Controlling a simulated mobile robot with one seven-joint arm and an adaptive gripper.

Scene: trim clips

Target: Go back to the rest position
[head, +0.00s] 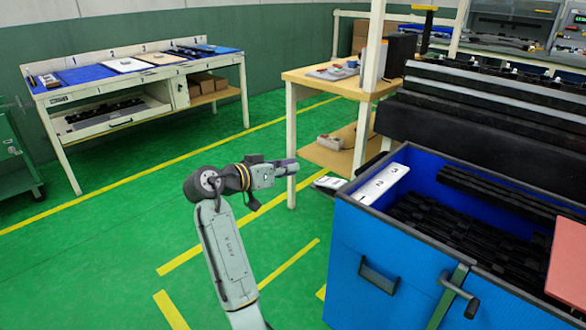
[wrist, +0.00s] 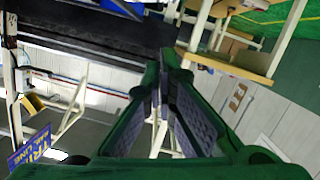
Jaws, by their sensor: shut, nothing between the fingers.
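My gripper (head: 284,167) is shut and empty, held out level to the right at the end of my raised arm in the head view. It is in the air to the left of the blue bin, apart from it. In the wrist view the green fingers (wrist: 163,75) come together at their tips with nothing between them. The blue bin (head: 365,245) holds several black trim parts (head: 440,225) and a white numbered strip (head: 382,184).
A wooden table (head: 300,75) stands behind my gripper. A white workbench (head: 70,95) with blue mats is at the back left. A green cart (head: 12,160) is at the left edge. Open green floor (head: 110,250) lies left of my arm.

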